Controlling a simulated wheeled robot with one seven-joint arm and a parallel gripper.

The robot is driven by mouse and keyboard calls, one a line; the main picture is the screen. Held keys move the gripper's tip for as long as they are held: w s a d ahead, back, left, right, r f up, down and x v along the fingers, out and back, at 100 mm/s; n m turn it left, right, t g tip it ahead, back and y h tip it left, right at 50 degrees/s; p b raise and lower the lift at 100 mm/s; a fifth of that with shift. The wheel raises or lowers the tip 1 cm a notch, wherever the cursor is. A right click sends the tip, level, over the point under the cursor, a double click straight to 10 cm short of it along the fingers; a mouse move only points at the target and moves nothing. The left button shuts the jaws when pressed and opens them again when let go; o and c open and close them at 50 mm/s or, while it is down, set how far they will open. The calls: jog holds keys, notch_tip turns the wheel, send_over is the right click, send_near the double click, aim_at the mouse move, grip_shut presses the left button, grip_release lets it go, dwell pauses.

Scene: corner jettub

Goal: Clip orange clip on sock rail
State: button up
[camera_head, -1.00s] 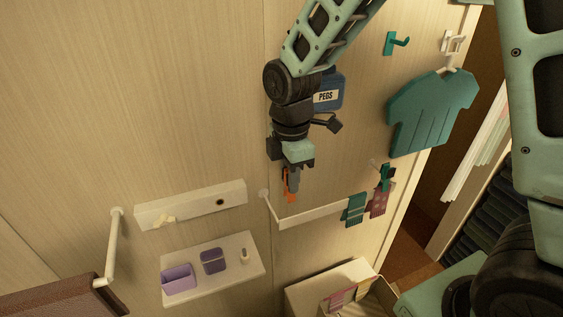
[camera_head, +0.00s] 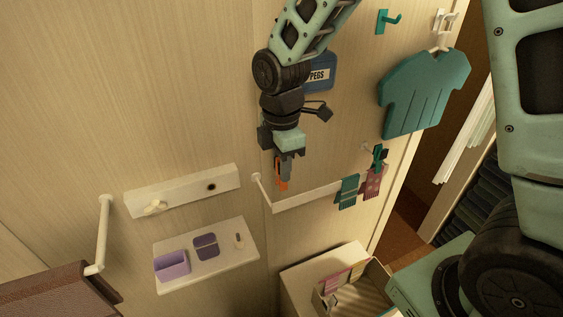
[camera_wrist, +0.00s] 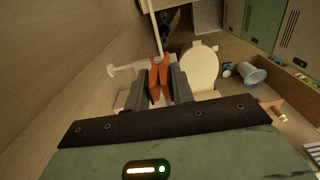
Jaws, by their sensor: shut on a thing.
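The orange clip (camera_head: 281,184) is held in my gripper (camera_head: 284,170), which is shut on it and points down. The clip also shows between the jaws in the wrist view (camera_wrist: 160,76). The white sock rail (camera_head: 305,197) runs along the wall just below and to the right of the clip. In the head view the clip's lower end is close to the rail's left end; I cannot tell whether they touch. A teal sock (camera_head: 347,191) and a pink sock (camera_head: 372,183) hang toward the rail's right end. A green clip (camera_head: 379,156) shows above the pink sock.
A blue pegs holder (camera_head: 321,74) is on the wall behind my arm. A teal shirt (camera_head: 425,92) hangs at the right. A white shelf (camera_head: 210,262) with purple containers and an open box (camera_head: 350,285) are below. A white grab bar (camera_head: 103,235) is at the left.

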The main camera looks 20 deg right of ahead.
jog(key=shift+f+b, duration=1.85)
jog(key=shift+f, duration=1.05)
jog(key=o, duration=0.9)
jog(key=shift+o, duration=0.2)
notch_tip(320, 180, up, 18)
jog(key=b, duration=0.4)
jog(key=shift+f, duration=0.25)
jog(key=s+a+f+m+b, duration=0.3)
jog(key=s+f+m+b, duration=0.1)
jog(key=s+f, duration=0.6)
jog(key=s+a+f+m+b, duration=0.3)
jog(key=s+f+m+b, duration=0.2)
jog(key=s+f, duration=0.6)
jog(key=shift+a+f+m+y, duration=0.15)
jog(key=shift+f+m+y, duration=0.15)
jog(key=shift+f+m, duration=0.5)
